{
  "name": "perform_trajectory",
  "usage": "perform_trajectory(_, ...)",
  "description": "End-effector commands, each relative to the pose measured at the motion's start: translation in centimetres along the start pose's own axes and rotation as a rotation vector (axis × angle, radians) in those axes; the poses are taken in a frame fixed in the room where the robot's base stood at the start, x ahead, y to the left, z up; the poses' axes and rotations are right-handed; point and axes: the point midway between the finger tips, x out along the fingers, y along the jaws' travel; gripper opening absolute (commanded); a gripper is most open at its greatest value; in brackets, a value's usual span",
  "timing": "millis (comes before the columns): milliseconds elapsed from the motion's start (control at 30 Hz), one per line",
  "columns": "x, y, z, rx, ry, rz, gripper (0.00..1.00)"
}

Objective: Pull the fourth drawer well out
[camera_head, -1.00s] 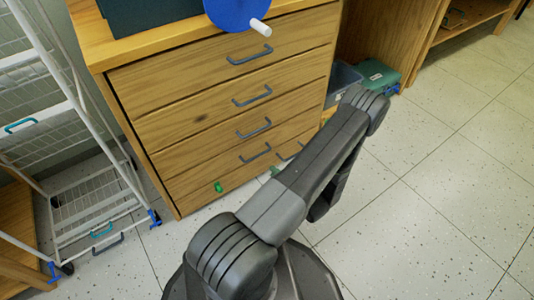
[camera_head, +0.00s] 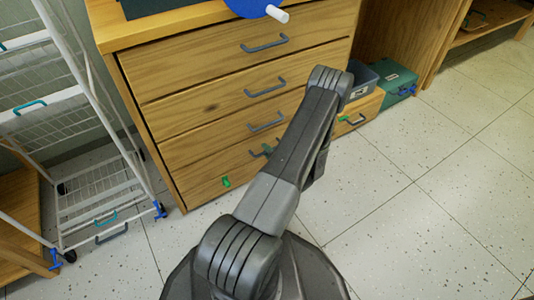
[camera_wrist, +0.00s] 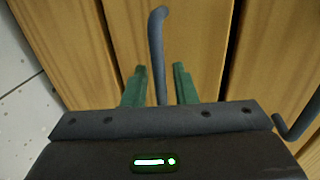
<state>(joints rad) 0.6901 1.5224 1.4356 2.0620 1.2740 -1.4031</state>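The wooden drawer cabinet (camera_head: 200,95) shows several drawers stacked, each with a grey bar handle, all looking closed. The fourth drawer (camera_head: 205,178) is the lowest full-width one; its handle (camera_head: 256,152) is partly hidden by my arm. In the wrist view, that handle (camera_wrist: 157,50) runs between the two green fingers of my gripper (camera_wrist: 161,75). Another handle (camera_wrist: 297,120) shows at the right edge. In the head view, my gripper is mostly hidden behind my arm.
A white wire rack (camera_head: 100,190) stands left of the cabinet. A small green piece (camera_head: 226,182) is on the lower cabinet front. To the right are a grey bin (camera_head: 362,80) and a green case (camera_head: 392,80). Tiled floor (camera_head: 430,200) is open at the right.

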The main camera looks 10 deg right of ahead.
Motion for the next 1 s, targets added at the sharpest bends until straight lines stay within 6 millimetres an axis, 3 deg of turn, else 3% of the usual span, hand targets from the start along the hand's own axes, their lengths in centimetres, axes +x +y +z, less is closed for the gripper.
perform_trajectory(267, 0.1, 0.0, 0.0, 0.000, 0.000, 0.000, 0.25)
perform_trajectory(400, 0.1, 0.0, 0.0, 0.000, 0.000, 0.000, 0.00)
perform_trajectory(767, -0.4, 0.1, 0.0, 0.001, 0.001, 0.001, 0.00)
perform_trajectory(1000, -3.7, 0.8, -0.1, 0.004, 0.003, 0.001, 0.00)
